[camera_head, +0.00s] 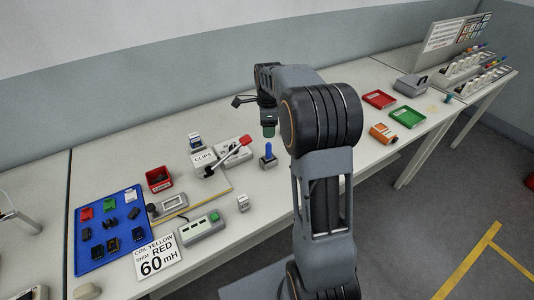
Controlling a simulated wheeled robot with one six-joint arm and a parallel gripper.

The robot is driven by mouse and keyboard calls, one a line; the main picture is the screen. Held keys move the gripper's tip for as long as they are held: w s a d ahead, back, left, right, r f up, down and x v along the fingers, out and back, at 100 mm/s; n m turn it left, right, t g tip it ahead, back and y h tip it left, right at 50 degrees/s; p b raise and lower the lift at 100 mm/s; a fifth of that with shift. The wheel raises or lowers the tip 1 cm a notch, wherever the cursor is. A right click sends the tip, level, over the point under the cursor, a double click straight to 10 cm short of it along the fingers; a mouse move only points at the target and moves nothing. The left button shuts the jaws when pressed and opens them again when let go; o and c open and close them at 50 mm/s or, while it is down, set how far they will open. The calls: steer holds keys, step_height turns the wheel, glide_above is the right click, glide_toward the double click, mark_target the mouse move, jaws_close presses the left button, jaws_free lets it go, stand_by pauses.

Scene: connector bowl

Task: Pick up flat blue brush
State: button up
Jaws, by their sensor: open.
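A small upright blue piece (268,150) stands on a grey base on the bench, left of my arm. I cannot tell from this view whether it is the flat blue brush. No other thing is clearly a blue brush. My gripper (254,101) is above and behind the blue piece, partly hidden by my own arm links. One dark finger sticks out to the left, and the jaws are open. A dark green cylinder (268,131) shows just below the gripper. I cannot tell whether it touches the gripper.
A blue tray (85,253) with small parts lies at the left. Red (380,98) and green (407,116) trays lie right of my arm.

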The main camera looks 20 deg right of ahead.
mark_target(269, 144)
steer(key=shift+s+f+p, duration=0.15)
steer(key=shift+f+p, duration=0.55)
steer(key=shift+f, duration=4.4)
steer(key=c, duration=1)
